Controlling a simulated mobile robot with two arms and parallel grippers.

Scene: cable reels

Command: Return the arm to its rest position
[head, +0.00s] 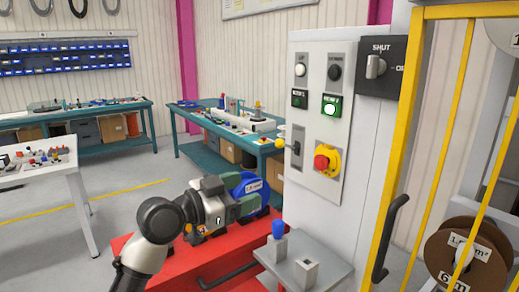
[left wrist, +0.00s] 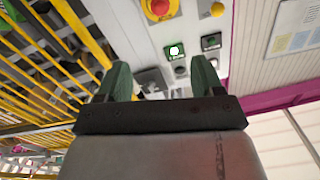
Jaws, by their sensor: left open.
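My left gripper (head: 248,204) is in the middle of the head view, with its arm coming in from the lower left. It is in front of the control panel (head: 309,178), apart from it, and above the red surface (head: 205,262). In the left wrist view its two green fingers stand wide apart with nothing between them (left wrist: 160,82). The panel, with its lit green button (left wrist: 173,51) and red emergency stop (left wrist: 159,7), shows beyond the fingers. My right gripper is in neither view.
A grey ledge (head: 312,270) with a blue-topped knob juts below the panel. A yellow-framed cage (head: 408,105) with a brown reel (head: 470,252) stands at right.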

